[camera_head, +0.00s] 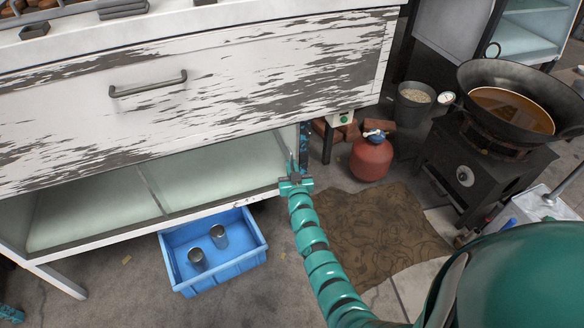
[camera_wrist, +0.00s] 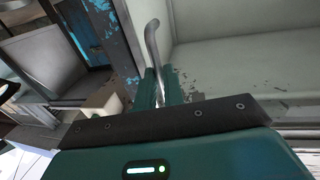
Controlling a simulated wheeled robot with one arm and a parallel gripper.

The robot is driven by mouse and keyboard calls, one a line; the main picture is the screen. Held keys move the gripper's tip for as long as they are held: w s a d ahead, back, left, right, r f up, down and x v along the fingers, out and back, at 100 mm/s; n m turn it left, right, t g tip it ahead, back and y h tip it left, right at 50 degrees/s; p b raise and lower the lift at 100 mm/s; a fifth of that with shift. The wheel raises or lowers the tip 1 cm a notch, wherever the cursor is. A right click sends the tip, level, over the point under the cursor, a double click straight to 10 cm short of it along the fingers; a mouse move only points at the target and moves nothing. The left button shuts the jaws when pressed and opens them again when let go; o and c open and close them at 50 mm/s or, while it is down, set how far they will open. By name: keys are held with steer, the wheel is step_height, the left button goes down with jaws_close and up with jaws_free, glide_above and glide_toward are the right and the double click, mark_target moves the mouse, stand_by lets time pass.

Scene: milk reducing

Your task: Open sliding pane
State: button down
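The white cabinet has a low, pale green compartment under its drawer, and a pane over it is hard to make out. A curved metal handle (camera_wrist: 153,45) stands upright at the right end of this compartment, beside a post with chipped blue paint (camera_wrist: 110,35). My gripper (camera_head: 295,181) is at that right end, low by the bottom rail. In the wrist view my gripper's two teal fingers (camera_wrist: 160,88) are close together, one on each side of the handle, and appear shut on it. The handle's lower end is hidden by my gripper.
A worn drawer front (camera_head: 200,105) with a bar handle is above. A blue crate (camera_head: 215,266) with two metal cups stands on the floor below. A red gas bottle (camera_head: 371,157), a brown mat (camera_head: 365,225) and a stove with a wok (camera_head: 505,108) are to the right.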

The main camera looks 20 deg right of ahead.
steer(key=a+p, duration=0.2)
steer(key=a, duration=0.4)
steer(key=a+p, duration=0.2)
steer(key=a, duration=0.5)
steer(key=a+p, duration=0.1)
steer(key=a, duration=0.5)
steer(key=shift+s+a+p, duration=0.15)
steer(key=shift+s+p, duration=0.2)
steer(key=shift+p, duration=0.05)
steer(key=b, duration=0.8)
glide_toward(185, 186)
steer(key=w, duration=0.1)
steer(key=w+d, duration=0.1)
steer(key=w, duration=0.1)
steer(key=w+d, duration=0.1)
steer(key=w, duration=0.1)
steer(key=shift+d, duration=0.2)
steer(key=shift+s+a+b, duration=0.1)
steer(key=shift+a+b, duration=0.3)
steer(key=shift+a, duration=0.45)
steer(key=c, duration=1.5)
jaws_free()
steer(key=shift+r, duration=0.1)
